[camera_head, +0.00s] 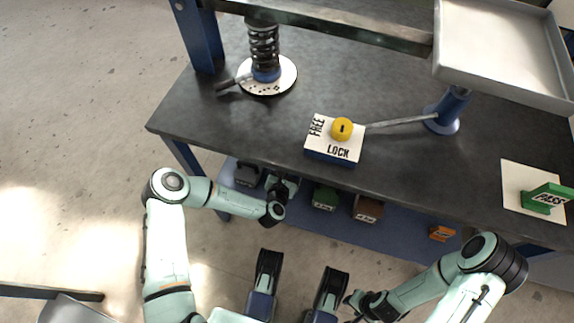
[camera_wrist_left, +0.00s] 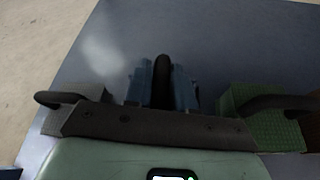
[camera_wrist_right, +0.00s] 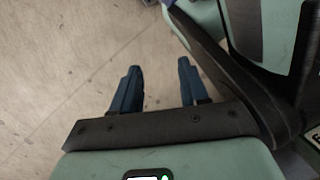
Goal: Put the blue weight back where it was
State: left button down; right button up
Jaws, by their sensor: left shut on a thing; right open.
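My left gripper (camera_head: 282,190) reaches below the tabletop to the blue lower shelf (camera_wrist_left: 95,65). In the left wrist view, my left gripper (camera_wrist_left: 162,72) is shut on the dark handle of a weight (camera_wrist_left: 162,88), which I take to be the blue weight. Its body is mostly hidden by the fingers and wrist, so I cannot tell whether it touches the shelf. It is between the grey weight (camera_head: 247,173) and the green weight (camera_head: 325,198). My right gripper (camera_wrist_right: 158,75) is open and empty above the floor, in front of the bench.
A brown weight (camera_head: 368,208) and an orange one (camera_head: 440,233) stand farther right on the shelf. The dark tabletop (camera_head: 225,118) overhangs them. On it are a spring on a round plate (camera_head: 283,85), a FREE/LOCK block (camera_head: 322,150), a grey tray (camera_head: 500,50) and a green PASS sign (camera_head: 546,198).

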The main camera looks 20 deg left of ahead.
pick_arm(q)
jog(key=shift+w+f+b, duration=0.2)
jog(key=shift+f+b, duration=0.5)
jog(key=shift+f, duration=0.9)
jog(key=c, duration=1.3)
grip_release()
jog(key=shift+s+f, duration=0.2)
jog(key=shift+f, duration=0.1)
jog(key=o, duration=0.3)
jog(key=shift+o, duration=0.2)
pick_arm(e)
jog(key=s, duration=0.1)
jog(key=s+f+g, duration=0.1)
jog(key=s, duration=0.1)
jog(key=shift+d+f, duration=0.15)
jog(key=shift+d, duration=0.05)
jog(key=shift+w, duration=0.1)
